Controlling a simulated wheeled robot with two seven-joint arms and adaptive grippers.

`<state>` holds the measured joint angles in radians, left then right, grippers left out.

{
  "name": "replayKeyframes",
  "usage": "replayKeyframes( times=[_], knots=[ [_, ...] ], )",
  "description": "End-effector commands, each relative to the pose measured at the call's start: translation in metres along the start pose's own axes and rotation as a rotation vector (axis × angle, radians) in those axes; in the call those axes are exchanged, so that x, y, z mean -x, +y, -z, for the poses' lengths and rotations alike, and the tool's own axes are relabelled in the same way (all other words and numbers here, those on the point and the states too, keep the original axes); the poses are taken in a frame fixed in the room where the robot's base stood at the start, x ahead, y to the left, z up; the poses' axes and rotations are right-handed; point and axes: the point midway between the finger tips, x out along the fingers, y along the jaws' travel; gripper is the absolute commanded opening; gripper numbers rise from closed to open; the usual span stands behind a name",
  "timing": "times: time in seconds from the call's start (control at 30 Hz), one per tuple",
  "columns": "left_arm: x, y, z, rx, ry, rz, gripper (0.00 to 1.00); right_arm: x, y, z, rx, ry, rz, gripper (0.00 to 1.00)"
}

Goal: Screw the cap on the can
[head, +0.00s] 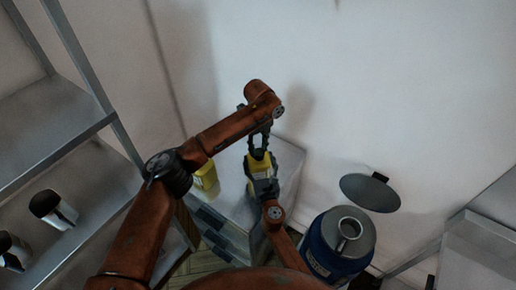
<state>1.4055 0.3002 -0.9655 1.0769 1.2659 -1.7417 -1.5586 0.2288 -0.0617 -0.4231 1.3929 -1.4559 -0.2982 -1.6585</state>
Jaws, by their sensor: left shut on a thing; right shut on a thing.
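A yellow can (260,168) is upright between my two grippers, above or on the pale counter. My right gripper (263,185) comes up from below and is shut on the can's near side, hiding part of it. My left gripper (259,146) points down from above and is shut at the can's top. The cap there is hidden by its dark fingers, so I cannot tell how it sits on the can.
A second yellow container (206,180) stands left on the pale counter (285,165). A blue drum (335,250) with a grey top is at right, near a dark round lid (370,192). Metal shelves (50,115) hold dark-and-silver cylinders (53,208) at left.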

Motion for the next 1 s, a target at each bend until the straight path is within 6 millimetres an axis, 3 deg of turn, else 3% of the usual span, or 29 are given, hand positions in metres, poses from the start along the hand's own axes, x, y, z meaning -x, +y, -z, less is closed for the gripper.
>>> replayKeyframes(
  times=[0.6, 0.8, 1.0],
  knots=[
    [0.0000, -0.0030, 0.0009, -1.212, 0.001, 0.001, 0.24, 0.0000, -0.0011, 0.0008, 0.000, 0.001, 0.002, 0.00],
    [0.0000, -0.0032, 0.0011, -1.369, 0.001, 0.001, 0.24, 0.0001, -0.0012, 0.0008, 0.000, 0.001, 0.002, 0.00],
    [0.0001, -0.0031, 0.0009, -1.376, 0.000, 0.001, 0.24, 0.0001, -0.0013, 0.0009, 0.000, 0.001, 0.002, 0.00]
  ],
)
